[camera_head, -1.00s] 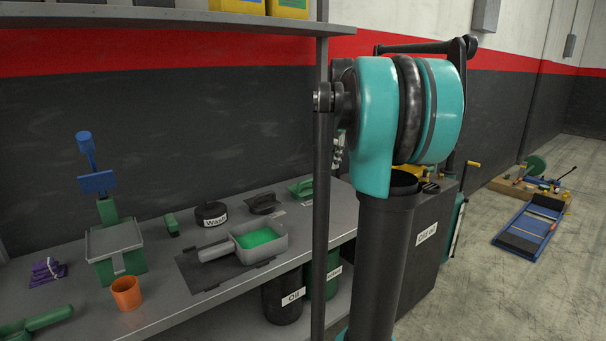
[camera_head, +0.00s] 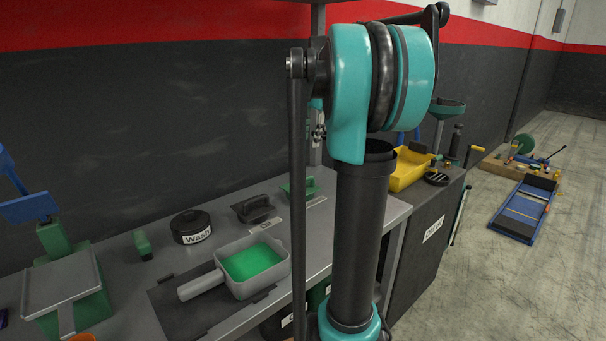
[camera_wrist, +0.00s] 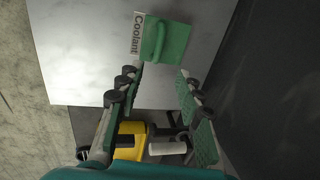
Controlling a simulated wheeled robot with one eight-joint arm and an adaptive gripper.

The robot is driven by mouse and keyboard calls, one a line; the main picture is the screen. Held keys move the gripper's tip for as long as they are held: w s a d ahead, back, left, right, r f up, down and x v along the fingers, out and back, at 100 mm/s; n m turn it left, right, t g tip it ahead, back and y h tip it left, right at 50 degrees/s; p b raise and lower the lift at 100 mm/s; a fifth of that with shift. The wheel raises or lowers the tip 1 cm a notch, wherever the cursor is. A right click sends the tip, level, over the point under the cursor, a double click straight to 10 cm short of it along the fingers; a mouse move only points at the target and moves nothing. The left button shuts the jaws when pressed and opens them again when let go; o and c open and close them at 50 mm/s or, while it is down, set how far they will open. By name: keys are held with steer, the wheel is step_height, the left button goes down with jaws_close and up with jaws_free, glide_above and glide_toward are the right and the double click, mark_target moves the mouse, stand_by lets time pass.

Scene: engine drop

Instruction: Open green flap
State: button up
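The green flap (camera_head: 299,188), with a raised handle, lies on the grey workbench (camera_head: 205,252) beyond the black flap. In the wrist view the same green flap (camera_wrist: 166,42) lies flat on the pale bench top, beside a "Coolant" label (camera_wrist: 137,34). It looks closed. My gripper (camera_wrist: 161,74) is open and empty, with its two fingers spread apart. The flap appears ahead of the fingertips, apart from them. In the head view my arm hides most of my gripper.
A black flap (camera_head: 254,209), a round "Wash" tin (camera_head: 191,227) and a grey scoop with green contents (camera_head: 240,268) are on the bench. A dark cabinet (camera_head: 420,250) with a yellow tray (camera_head: 409,169) stands right of my arm. A blue ramp (camera_head: 525,210) lies on the floor.

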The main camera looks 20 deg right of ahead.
mark_target(305, 179)
steer(key=w+f, duration=0.1)
steer(key=f, duration=0.9)
steer(key=w+a+f, duration=0.1)
steer(key=f, duration=0.4)
steer(key=shift+w+a, duration=0.1)
steer(key=shift+w, duration=0.25)
steer(key=shift+c, duration=0.4)
jaws_close()
